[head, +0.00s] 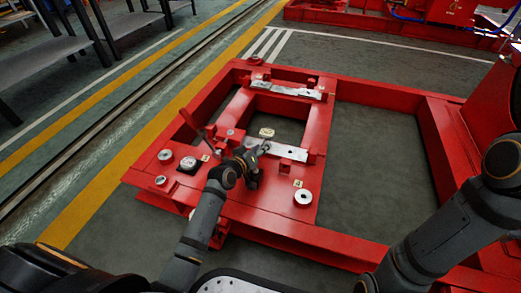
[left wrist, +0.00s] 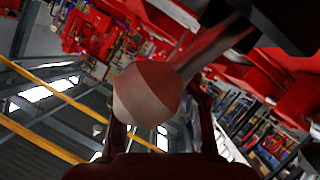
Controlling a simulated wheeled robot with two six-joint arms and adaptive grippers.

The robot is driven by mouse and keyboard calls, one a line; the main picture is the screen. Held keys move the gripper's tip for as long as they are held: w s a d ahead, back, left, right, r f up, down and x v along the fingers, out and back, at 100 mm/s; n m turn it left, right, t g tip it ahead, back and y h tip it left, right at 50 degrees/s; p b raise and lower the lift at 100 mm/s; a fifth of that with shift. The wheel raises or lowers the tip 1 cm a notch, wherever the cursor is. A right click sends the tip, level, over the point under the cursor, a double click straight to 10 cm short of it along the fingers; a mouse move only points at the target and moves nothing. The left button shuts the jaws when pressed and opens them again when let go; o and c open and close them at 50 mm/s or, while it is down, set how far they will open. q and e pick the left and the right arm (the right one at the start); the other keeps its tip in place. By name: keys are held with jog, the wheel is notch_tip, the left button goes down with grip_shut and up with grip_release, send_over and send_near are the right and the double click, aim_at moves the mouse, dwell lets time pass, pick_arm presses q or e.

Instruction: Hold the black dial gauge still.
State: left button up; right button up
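My left gripper (head: 257,158) is low over the red frame, beside a silver plate (head: 290,154). Its fingers are small and dark here, and I cannot tell whether they are open or shut. In the left wrist view a rounded grey-white and reddish body (left wrist: 148,93) with a stem shows between or just beyond the fingers (left wrist: 160,115). I cannot tell whether the fingers touch it. I cannot make out a black dial gauge for certain in either view. My right arm shows at the right of the head view, but its gripper does not.
The red frame (head: 260,228) bears several pale round pads, one of them (head: 303,196) right of my left gripper. A red lever (head: 190,121) stands up left of the gripper. A black square with a pale round top (head: 188,164) sits further left. Grey shelving (head: 45,62) stands at upper left.

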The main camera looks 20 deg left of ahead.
pick_arm(q)
grip_shut()
dwell(0.4)
jog(key=shift+c, duration=1.3)
grip_release()
grip_shut()
